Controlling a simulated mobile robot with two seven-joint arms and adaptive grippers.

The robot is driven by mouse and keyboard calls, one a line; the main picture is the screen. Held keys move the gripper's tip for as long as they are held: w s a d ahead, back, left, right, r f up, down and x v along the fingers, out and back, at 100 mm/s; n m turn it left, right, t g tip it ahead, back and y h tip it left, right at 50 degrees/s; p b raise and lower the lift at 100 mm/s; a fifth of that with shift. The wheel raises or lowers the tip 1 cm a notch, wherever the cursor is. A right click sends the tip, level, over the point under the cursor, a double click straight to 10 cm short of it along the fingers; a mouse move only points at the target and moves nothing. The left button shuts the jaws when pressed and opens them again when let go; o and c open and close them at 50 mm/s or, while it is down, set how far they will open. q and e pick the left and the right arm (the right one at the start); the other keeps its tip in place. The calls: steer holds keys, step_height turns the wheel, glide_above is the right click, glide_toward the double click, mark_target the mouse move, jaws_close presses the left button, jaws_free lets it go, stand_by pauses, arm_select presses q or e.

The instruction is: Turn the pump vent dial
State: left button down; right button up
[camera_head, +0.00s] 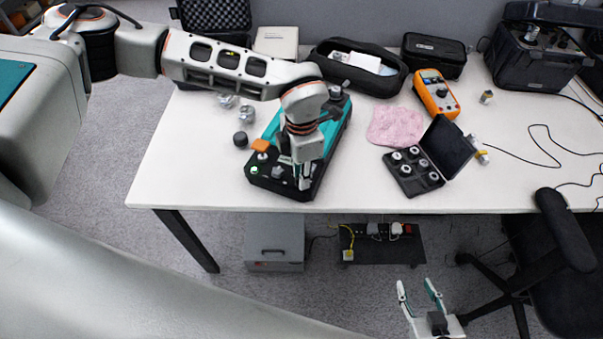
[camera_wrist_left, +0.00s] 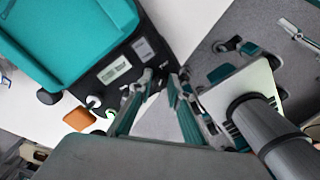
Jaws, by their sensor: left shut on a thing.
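The teal and black pump unit (camera_head: 264,182) lies along the table near its front edge. Its teal housing also fills the upper left of the left wrist view (camera_wrist_left: 68,35). My left gripper (camera_head: 302,184) points down over the unit's front right control panel. Its fingers show in the left wrist view (camera_wrist_left: 160,78), with the tips close together at the panel's edge. It is shut on a small dial, which the fingers mostly hide; its angle cannot be read. My right gripper (camera_head: 421,291) is open and empty, low in front of the table.
An open black case of weights (camera_head: 411,187), a pink cloth (camera_head: 396,127) and an orange multimeter (camera_head: 436,93) lie to the right. Bare white tabletop (camera_head: 187,165) is at the left. A chair (camera_head: 566,228) stands at the right.

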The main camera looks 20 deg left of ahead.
arm_select(q)
steer(key=c, duration=2.2)
jaws_free()
steer(key=shift+r, duration=0.1)
step_height(320, 180, up, 12)
